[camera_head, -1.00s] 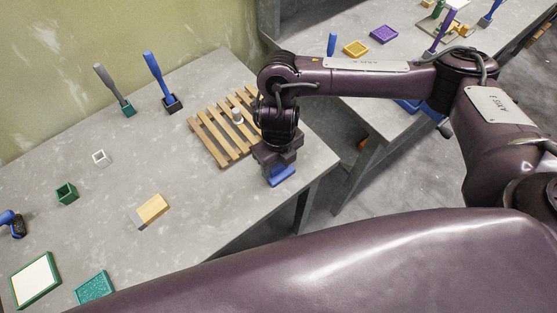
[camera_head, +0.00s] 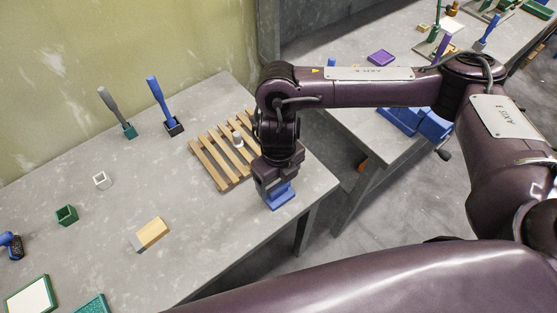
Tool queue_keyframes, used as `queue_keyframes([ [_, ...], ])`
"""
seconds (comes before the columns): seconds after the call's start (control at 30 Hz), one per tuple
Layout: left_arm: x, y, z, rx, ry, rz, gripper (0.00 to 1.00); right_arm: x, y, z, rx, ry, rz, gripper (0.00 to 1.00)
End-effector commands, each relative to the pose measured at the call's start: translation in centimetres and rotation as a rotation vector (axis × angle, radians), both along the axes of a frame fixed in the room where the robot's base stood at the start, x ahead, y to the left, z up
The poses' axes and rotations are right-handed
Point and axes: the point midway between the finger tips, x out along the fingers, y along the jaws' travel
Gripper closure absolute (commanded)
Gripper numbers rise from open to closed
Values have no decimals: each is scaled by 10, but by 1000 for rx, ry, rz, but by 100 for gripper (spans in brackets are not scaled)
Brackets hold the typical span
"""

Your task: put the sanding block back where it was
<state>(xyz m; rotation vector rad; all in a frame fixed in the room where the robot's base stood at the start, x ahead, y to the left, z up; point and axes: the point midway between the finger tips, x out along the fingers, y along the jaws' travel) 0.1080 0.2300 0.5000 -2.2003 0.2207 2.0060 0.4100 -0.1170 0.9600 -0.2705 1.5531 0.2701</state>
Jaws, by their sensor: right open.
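A tan block with a grey side (camera_head: 149,234), which looks like the sanding block, lies on the grey table (camera_head: 95,235), left of and nearer than the slatted wooden rack (camera_head: 210,163). My right gripper (camera_head: 275,186) points down over the table's right part, just right of the rack and well apart from the tan block. It is open. A blue piece (camera_head: 280,197) shows directly below its jaws; I cannot tell whether the jaws touch it. My left gripper is not in view.
A small light-grey piece (camera_head: 237,139) is on the rack. A grey-handled tool (camera_head: 113,106) and a blue-handled tool (camera_head: 158,97) stand behind. A green box (camera_head: 67,215) and white square (camera_head: 102,180) are left. The table between tan block and rack is clear.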

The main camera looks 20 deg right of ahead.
Motion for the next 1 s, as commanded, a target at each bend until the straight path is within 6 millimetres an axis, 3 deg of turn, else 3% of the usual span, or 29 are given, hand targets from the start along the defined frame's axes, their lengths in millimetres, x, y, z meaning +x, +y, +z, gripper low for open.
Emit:
queue_keyframes([
  [0.2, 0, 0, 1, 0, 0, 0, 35, 1, 0, 45, -1, -6, 3, 21],
  [0.43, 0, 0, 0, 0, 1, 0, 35, 1, 0, 75, -1, -3, 1, 21],
  [1.0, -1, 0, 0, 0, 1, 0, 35, -1, 0, 85, 0, 1, 0, 21],
])
